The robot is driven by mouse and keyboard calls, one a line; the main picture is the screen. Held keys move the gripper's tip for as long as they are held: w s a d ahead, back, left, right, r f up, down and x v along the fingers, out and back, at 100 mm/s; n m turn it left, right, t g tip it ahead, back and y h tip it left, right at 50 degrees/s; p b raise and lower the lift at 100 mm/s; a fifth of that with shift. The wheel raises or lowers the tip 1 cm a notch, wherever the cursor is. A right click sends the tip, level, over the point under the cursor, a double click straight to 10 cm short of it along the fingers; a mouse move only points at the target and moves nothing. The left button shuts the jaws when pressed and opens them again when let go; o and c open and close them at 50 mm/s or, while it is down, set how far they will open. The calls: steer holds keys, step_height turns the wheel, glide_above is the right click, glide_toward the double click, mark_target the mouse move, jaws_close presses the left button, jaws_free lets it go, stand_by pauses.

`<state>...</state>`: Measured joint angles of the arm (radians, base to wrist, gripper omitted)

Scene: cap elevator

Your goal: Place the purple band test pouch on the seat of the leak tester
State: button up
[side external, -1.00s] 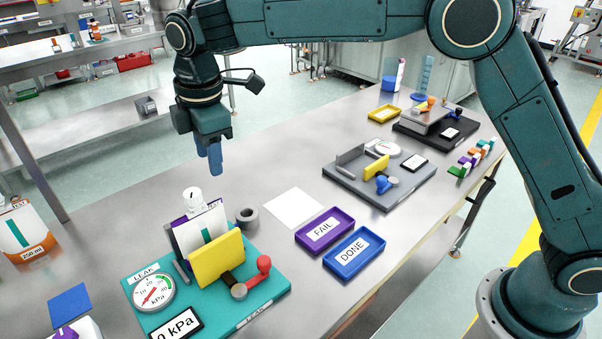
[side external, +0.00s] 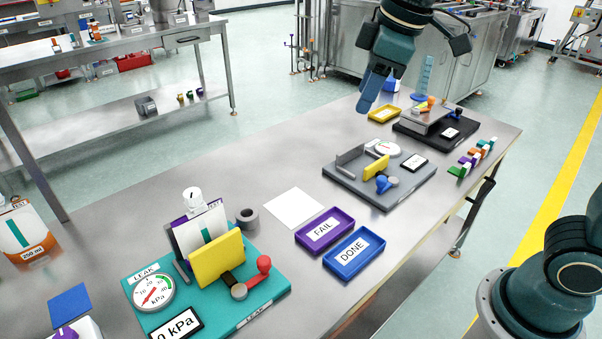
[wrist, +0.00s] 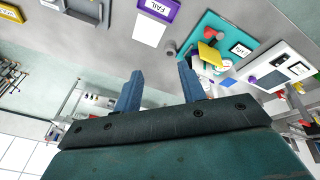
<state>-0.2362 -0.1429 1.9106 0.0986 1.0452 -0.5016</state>
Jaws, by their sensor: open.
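The leak tester (side external: 262,291) is a teal base with a round gauge, a yellow pad (side external: 217,259), a red-knobbed lever (side external: 264,266) and a display reading 0 kPa. The purple band test pouch (side external: 198,235), white with a green stripe, stands upright on the tester behind the yellow pad. The pad hides its lower part, so its contact with the seat cannot be seen. My gripper (side external: 369,92) is open and empty, high over the far end of the table, well away from the pouch. Its two blue fingers (wrist: 158,76) show apart in the wrist view.
A purple FAIL tray (side external: 325,230) and blue DONE tray (side external: 355,253) sit right of the tester. A grey station (side external: 400,196) and a black one (side external: 435,127) stand farther back. An orange band pouch (side external: 24,235) is at far left. A white sheet (side external: 293,208) lies mid-table.

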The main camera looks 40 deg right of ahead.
steer(key=s+d+f+m+t, duration=0.1)
steer(key=s+d+f+m, duration=0.2)
steer(key=s, duration=0.5)
steer(key=s+d+f+m, duration=0.3)
steer(key=s+m, duration=0.1)
steer(key=s, duration=0.5)
steer(key=shift+d+t, duration=0.35)
steer(key=shift+t, duration=0.05)
